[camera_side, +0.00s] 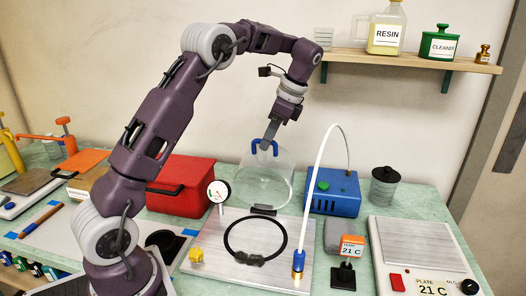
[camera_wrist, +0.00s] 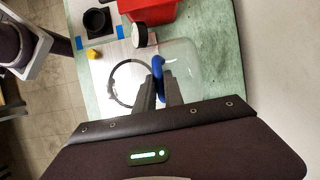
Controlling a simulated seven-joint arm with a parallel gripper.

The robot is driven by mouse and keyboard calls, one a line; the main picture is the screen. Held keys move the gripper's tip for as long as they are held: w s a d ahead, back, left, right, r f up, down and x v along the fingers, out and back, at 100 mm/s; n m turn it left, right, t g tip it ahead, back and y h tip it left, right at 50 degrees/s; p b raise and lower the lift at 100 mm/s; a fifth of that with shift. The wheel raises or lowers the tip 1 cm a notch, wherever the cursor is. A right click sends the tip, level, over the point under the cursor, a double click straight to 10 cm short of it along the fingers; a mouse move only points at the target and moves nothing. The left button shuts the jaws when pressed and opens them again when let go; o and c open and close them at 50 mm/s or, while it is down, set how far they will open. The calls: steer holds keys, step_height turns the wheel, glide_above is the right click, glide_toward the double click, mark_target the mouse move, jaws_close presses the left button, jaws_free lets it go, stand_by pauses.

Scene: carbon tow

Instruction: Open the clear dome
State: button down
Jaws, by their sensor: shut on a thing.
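The clear dome (camera_side: 265,182) stands tilted up on its edge behind the black ring (camera_side: 230,235) on the metal base plate (camera_side: 205,255). A dark hinge piece (camera_side: 263,210) shows at its lower edge. Its blue handle (camera_side: 257,145) is at the top, in my gripper (camera_side: 268,142). In the wrist view, my gripper (camera_wrist: 157,82) is shut on the blue handle (camera_wrist: 157,66), with the dome (camera_wrist: 185,58) to the right of it. The fingers hide part of the handle.
A red box (camera_side: 185,185) stands left of the dome and a blue pump unit (camera_side: 335,192) right of it. A gauge (camera_side: 218,191) rises from the plate's left side. A white hose (camera_side: 318,190) arches on the right. A hot plate (camera_side: 415,250) is at far right.

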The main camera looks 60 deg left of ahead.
steer(key=shift+w+a+f, duration=0.25)
steer(key=shift+w+a, duration=0.75)
steer(key=shift+w+a+f, duration=0.2)
steer(key=shift+w+a, duration=0.75)
steer(key=shift+w, duration=0.05)
steer(key=c, duration=1.5)
jaws_free()
steer(key=shift+o, duration=0.2)
